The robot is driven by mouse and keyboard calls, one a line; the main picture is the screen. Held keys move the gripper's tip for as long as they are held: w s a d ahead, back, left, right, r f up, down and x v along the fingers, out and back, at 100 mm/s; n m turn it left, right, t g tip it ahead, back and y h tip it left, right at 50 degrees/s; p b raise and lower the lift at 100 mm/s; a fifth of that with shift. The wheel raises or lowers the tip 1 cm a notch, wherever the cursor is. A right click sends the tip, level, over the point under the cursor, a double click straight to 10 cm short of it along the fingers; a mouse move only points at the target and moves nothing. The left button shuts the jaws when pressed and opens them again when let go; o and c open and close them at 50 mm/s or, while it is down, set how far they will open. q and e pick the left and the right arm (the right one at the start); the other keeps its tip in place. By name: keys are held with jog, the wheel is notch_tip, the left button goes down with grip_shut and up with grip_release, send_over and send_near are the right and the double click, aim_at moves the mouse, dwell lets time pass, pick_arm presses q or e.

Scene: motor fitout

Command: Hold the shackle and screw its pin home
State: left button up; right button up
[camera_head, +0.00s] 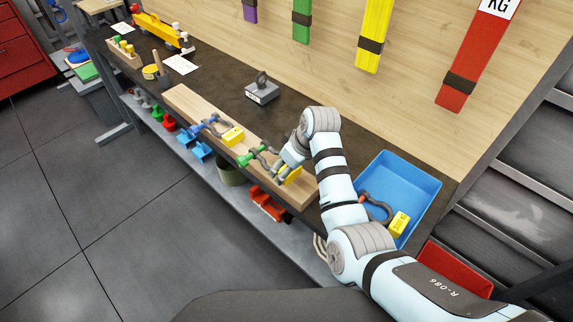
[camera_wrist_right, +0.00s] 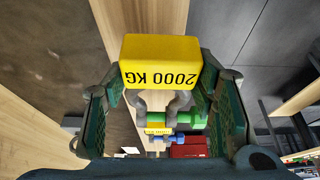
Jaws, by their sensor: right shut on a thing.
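A grey shackle with a green pin (camera_head: 250,157) lies at the wooden beam on the bench. It also shows in the right wrist view (camera_wrist_right: 186,119), behind a yellow 2000 KG block (camera_wrist_right: 160,60). That block shows in the head view (camera_head: 291,175) at the shackle's right end. My right gripper (camera_head: 285,164) is shut on the block, with a dark green finger on each side in the wrist view. I cannot tell how deep the green pin sits. My left gripper is not in view.
A blue-pinned shackle (camera_head: 205,127) with a yellow block (camera_head: 232,137) lies further left along the wooden beam (camera_head: 185,98). A blue tray (camera_head: 415,182) at the right holds an orange-pinned shackle (camera_head: 375,208). Coloured slings hang on the back panel.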

jog(key=shift+f+b, duration=0.4)
jog(key=shift+f, duration=0.55)
jog(key=shift+f, duration=0.35)
jog(key=shift+f+b, duration=0.3)
jog(key=shift+f, duration=0.05)
jog(key=o, duration=1.7)
jog(key=shift+c, duration=0.3)
jog(key=c, duration=1.2)
